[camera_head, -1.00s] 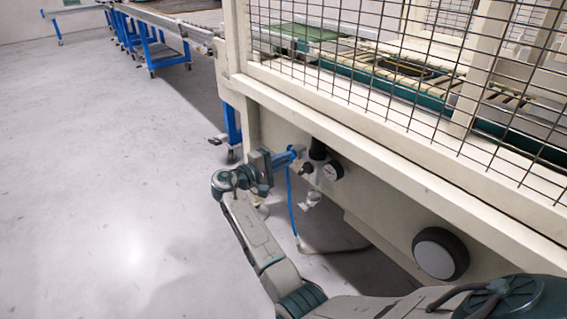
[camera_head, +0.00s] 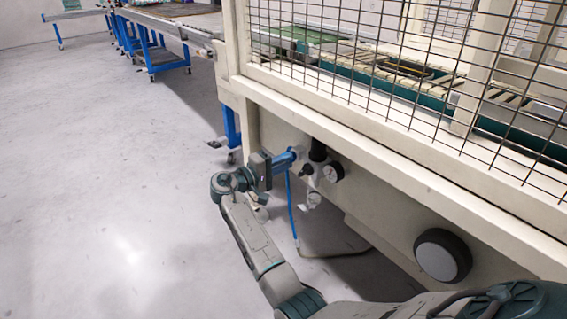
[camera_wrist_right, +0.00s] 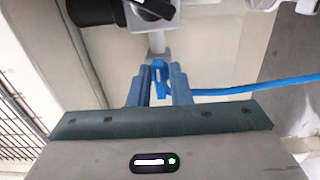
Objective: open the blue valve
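The blue valve (camera_wrist_right: 160,78) is a small blue handle below a grey fitting in the right wrist view. My right gripper (camera_wrist_right: 161,84) has its two blue fingers on either side of it, close against it with little or no gap, and looks shut on it. In the head view my right gripper (camera_head: 290,158) reaches the fittings on the cream machine panel, and its fingers largely hide the valve there. My left gripper is not in view.
A round gauge (camera_head: 333,172) and a black cylinder sit beside the valve. A blue hose (camera_head: 291,205) hangs below. A large black-rimmed disc (camera_head: 441,255) is on the cream panel (camera_head: 390,215). Wire mesh rises above. The floor at left (camera_head: 110,150) is clear.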

